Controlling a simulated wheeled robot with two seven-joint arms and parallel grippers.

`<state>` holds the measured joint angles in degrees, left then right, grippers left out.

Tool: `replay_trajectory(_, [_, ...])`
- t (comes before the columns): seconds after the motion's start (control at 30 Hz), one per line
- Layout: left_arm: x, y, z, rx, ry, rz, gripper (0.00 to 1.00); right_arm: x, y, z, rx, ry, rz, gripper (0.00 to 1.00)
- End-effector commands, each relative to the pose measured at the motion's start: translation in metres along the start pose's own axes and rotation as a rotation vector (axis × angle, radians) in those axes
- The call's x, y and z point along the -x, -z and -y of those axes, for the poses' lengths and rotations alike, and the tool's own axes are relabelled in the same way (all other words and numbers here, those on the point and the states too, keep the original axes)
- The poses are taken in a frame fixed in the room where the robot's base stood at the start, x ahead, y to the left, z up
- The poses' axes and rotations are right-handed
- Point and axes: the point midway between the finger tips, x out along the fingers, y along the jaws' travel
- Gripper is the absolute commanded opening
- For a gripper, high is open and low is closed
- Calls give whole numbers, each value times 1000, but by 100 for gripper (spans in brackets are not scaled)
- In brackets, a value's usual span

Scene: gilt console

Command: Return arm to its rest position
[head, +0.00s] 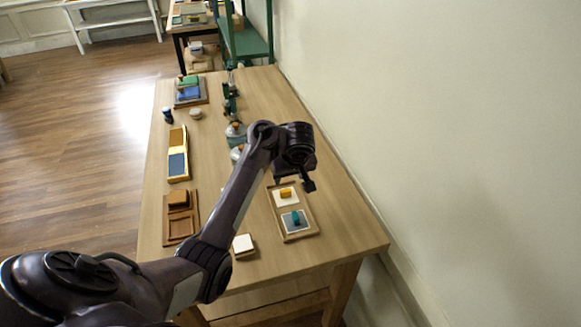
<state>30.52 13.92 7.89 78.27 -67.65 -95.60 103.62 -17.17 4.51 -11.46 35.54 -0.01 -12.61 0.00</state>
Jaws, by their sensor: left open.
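My left arm comes in from the lower left and reaches over the wooden table (262,258). My left gripper (308,186) hangs above the table's right side, near the far end of a wooden tray (302,234). It is open, and I see nothing held in it. The tray holds a yellow block (286,193) on a white square and a teal block (295,217) on a grey square. The gripper looks apart from both blocks, though its exact height is hard to tell. My right gripper is not in view.
A white-topped square (243,243) lies near the front edge. On the left are a brown two-part tray (181,228), a yellow-framed tray (178,165) and a dark blue cup (167,115). Bottle-like items stand behind my arm. A wall (430,130) borders the right; floor lies left.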

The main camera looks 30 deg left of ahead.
Motion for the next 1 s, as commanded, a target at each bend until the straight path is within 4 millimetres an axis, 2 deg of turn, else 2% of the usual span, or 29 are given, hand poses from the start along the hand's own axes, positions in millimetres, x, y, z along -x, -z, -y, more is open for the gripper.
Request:
replay_trajectory(0.03, [8, -1, -2, 1, -5, 1, 53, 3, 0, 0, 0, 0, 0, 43])
replay_trajectory(0.2, [17, 0, 0, 0, 0, 1, 53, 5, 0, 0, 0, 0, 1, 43])
replay_trajectory(0.77, [17, -2, 0, -5, 1, 1, 53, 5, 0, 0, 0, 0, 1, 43])
replay_trajectory(0.87, [12, -16, 4, -49, 4, 4, 53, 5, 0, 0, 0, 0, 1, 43])
replay_trajectory(0.97, [6, -46, 12, -152, 2, 11, 53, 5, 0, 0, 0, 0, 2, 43])
replay_trajectory(1.0, [4, -63, 17, -210, -3, 15, 53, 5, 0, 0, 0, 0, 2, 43])
